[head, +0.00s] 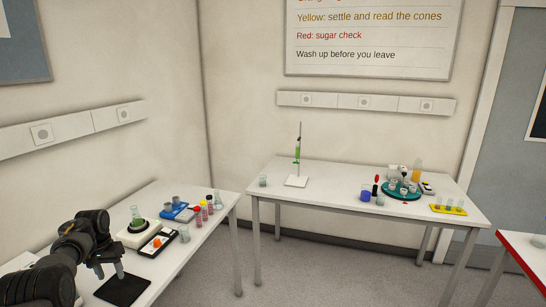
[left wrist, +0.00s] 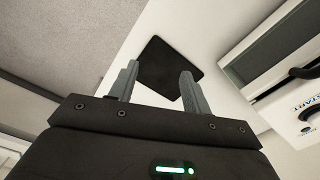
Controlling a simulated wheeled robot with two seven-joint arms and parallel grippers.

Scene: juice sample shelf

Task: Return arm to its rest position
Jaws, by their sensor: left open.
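My left arm comes in from the lower left of the head view, above the near end of the left table. My left gripper (head: 108,272) is open and empty, with its fingers over a black square mat (head: 124,290). In the left wrist view the two grey fingers of the gripper (left wrist: 158,85) stand wide apart, and the black mat (left wrist: 165,62) shows between and beyond them with nothing on it. My right gripper is in neither view.
The left table (head: 200,245) also holds a white device with a flask (head: 136,217), a black tray with an orange item (head: 158,242), a blue rack (head: 178,212) and several small vials. A second table (head: 330,187) stands behind, with a stand and a teal tray (head: 386,192). Floor lies between.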

